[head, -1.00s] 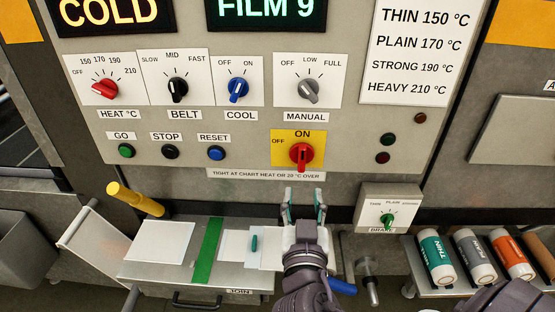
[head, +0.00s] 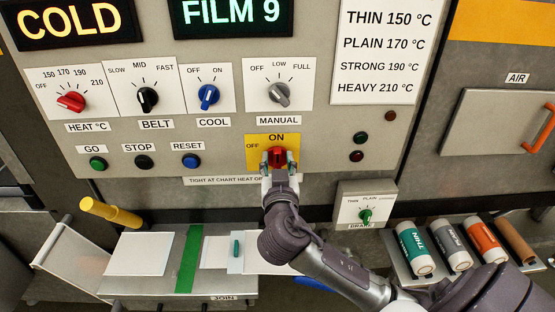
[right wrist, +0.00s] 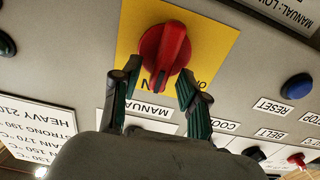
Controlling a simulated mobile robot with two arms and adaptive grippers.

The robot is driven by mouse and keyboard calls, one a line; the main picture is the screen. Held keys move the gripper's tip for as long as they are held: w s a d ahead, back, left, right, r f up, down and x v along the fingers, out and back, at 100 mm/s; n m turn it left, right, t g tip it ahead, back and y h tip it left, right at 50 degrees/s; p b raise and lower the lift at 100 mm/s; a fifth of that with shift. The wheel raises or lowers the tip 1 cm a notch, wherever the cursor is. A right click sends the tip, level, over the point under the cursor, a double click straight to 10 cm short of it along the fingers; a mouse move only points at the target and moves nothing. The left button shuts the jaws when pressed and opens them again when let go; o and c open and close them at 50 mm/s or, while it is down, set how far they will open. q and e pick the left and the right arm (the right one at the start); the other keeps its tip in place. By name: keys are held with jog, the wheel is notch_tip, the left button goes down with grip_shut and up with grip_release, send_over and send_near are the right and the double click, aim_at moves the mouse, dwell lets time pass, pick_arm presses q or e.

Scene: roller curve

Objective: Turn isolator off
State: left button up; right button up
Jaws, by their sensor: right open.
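The isolator is a red rotary knob (head: 277,156) on a yellow plate (head: 257,140) marked OFF and ON, low on the grey panel. In the head view its handle stands about upright, toward ON, partly covered by my fingers. My right gripper (head: 279,166) is at the knob, open, with one finger on each side. In the right wrist view the red knob (right wrist: 164,53) sits between and just beyond the open fingertips (right wrist: 155,85). Whether the fingers touch it I cannot tell. My left gripper is not in view.
GO, STOP and RESET buttons (head: 191,161) lie left of the isolator. Heat, belt, cool and manual knobs (head: 279,94) are above. A brake dial box (head: 364,205) juts out at lower right. Rolls (head: 414,248) lie on a rack beyond it.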

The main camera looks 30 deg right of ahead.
grip_shut()
jog(key=shift+a+n, duration=0.1)
jog(key=shift+n, duration=0.3)
jog(key=n, duration=0.2)
jog(key=n+p, duration=0.1)
jog(key=shift+w+a+n, duration=0.15)
jog(key=shift+a+n, duration=0.05)
jog(key=shift+n, duration=0.2)
jog(key=n, duration=0.1)
jog(key=n+p, duration=0.1)
jog(key=n, duration=0.2)
jog(key=shift+w+a+f+p, duration=0.1)
jog(key=shift+w+a+p, duration=0.05)
jog(key=shift+a+p, duration=0.15)
jog(key=n, duration=0.1)
jog(key=n+p, duration=0.1)
jog(key=n, duration=0.1)
jog(key=n+p, duration=0.1)
jog(key=n, duration=0.1)
jog(key=shift+w+a+f, duration=0.1)
jog(key=shift+f, duration=0.2)
jog(key=shift+a+f+n+p, duration=0.15)
jog(key=shift+n+p, duration=0.35)
jog(key=shift+n, duration=0.6)
jog(key=shift+d+f+n+p, duration=0.1)
jog(key=shift+f+n+p, duration=0.3)
jog(key=shift+n, duration=0.7)
